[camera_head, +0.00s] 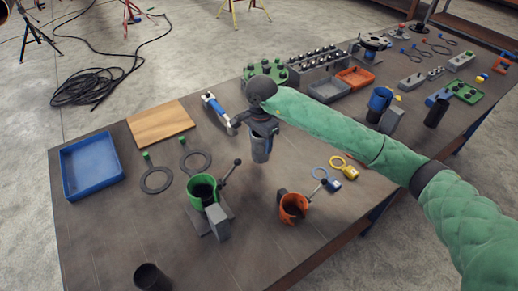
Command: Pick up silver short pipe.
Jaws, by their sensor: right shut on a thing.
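The silver short pipe (260,151) is a grey cylinder upright below my right gripper (262,131). My right gripper, on the green-sleeved arm from the right, is shut on the pipe's upper end. The gripper hides part of the pipe's top. Whether the pipe's lower end touches the table cannot be told. My left gripper is not in view.
A green clamp holder (203,190) and an orange one (293,207) stand in front of the pipe on the table (110,225). A blue tray (91,165) and wooden board (160,123) lie left. A dark cylinder (151,277) stands near the front edge.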

